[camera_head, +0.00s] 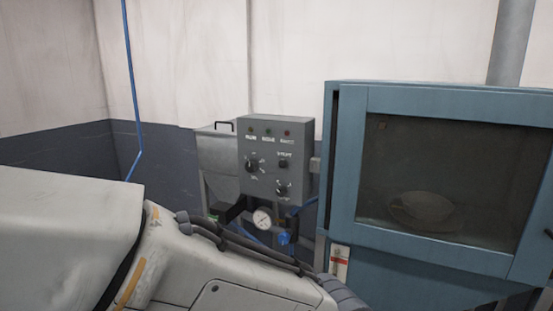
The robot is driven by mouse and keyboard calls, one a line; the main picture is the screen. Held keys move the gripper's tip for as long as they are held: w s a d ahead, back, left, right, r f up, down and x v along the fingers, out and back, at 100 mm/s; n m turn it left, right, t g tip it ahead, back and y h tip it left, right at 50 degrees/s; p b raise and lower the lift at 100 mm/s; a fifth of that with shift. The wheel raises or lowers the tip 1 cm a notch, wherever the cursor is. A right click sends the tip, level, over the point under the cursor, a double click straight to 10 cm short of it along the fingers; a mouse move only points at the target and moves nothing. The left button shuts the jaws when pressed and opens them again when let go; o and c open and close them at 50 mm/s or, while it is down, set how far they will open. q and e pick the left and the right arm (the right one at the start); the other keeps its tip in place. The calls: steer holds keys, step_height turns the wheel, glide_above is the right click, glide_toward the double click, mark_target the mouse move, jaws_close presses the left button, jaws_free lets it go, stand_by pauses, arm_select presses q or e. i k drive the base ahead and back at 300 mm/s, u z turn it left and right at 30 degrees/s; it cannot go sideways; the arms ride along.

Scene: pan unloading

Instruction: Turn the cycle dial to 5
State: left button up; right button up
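A grey control box (301,150) stands left of the blue cabinet, with knobs on its front. A large dark dial (252,166) is at its left, and a smaller dark dial (283,189) is at its lower right. Their labels and settings are too small to read, so I cannot tell for sure which is the cycle dial. My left arm comes in across the lower left, below and in front of the box. Its gripper is out of view, and so is my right gripper.
A blue cabinet (346,150) with a window stands at the right, with a round pan-like thing (424,211) behind the glass. A round gauge (263,219) and blue valve handle (284,238) sit under the box. A grey bin (217,152) is behind it.

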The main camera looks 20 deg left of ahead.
mark_target(251, 166)
steer(key=u, duration=0.45)
steer(key=k, duration=0.5)
steer(key=u, duration=1.3)
steer(key=i, duration=0.75)
steer(key=z, duration=0.7)
steer(key=i, duration=0.4)
steer(key=z, duration=0.45)
